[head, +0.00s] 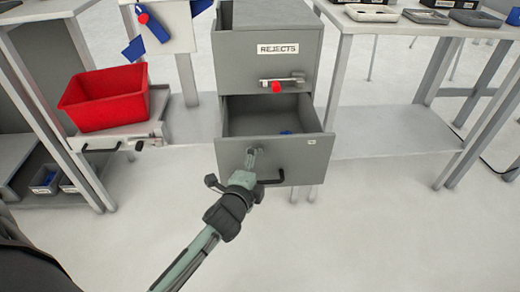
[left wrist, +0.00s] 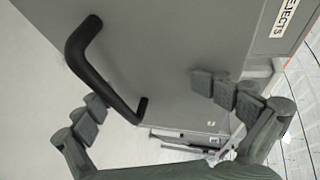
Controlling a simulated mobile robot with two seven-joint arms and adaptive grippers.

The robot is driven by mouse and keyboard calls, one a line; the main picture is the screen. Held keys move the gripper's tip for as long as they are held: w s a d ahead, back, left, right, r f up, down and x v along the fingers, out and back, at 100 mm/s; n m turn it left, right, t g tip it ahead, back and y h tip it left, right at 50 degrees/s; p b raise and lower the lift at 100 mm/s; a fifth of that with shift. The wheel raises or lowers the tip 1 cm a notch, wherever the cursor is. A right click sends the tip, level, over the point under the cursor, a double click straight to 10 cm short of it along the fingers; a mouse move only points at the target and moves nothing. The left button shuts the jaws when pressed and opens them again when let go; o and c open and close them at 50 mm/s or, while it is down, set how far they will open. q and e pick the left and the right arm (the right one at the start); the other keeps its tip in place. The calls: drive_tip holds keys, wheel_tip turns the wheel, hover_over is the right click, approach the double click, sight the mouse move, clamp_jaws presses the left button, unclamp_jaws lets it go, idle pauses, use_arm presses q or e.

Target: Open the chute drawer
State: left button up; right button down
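A grey cabinet (head: 262,55) labelled REJECTS stands in the middle of the head view. Its lower drawer (head: 310,160) is pulled out, and a small blue thing lies inside. No chute label is readable. The drawer's black bar handle (head: 273,182) is partly hidden by my left gripper (head: 232,168), which is in front of the drawer face. In the left wrist view, the handle (left wrist: 85,45) reaches from upper left to between the spread fingers of the gripper (left wrist: 150,100). The gripper is open, not closed on the handle. My right gripper is not in view.
A red latch knob (head: 276,87) sits on the cabinet's upper front. A table (head: 420,25) with trays stands at right. The front floor is clear.

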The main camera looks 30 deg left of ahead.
use_arm(q)
drive_tip(key=shift+a+r, duration=0.15)
drive_tip(key=shift+r, duration=0.6)
drive_tip(key=shift+c, duration=1.1)
drive_tip(key=shift+s, duration=0.4)
drive_tip(key=shift+c, duration=1.1)
drive_tip(key=shift+p+v, duration=0.5)
drive_tip(key=shift+v, duration=0.65)
drive_tip(key=shift+f+p+v, duration=0.15)
drive_tip(key=shift+p+v, duration=0.05)
drive_tip(key=shift+v, duration=0.55)
drive_tip(key=shift+f+p+v, duration=0.15)
drive_tip(key=shift+v, duration=0.6)
drive_tip(key=shift+c, duration=0.7)
drive_tip(key=shift+s+r, duration=0.2)
drive_tip(key=shift+s, duration=0.35)
drive_tip(key=c, duration=0.4)
drive_tip(key=shift+s+d+f, duration=0.1)
drive_tip(key=shift+s+d, duration=0.1)
drive_tip(key=shift+s, duration=0.3)
drive_tip(key=shift+s+d+f, duration=0.15)
drive_tip(key=shift+s+d, duration=0.05)
drive_tip(key=shift+s, duration=0.3)
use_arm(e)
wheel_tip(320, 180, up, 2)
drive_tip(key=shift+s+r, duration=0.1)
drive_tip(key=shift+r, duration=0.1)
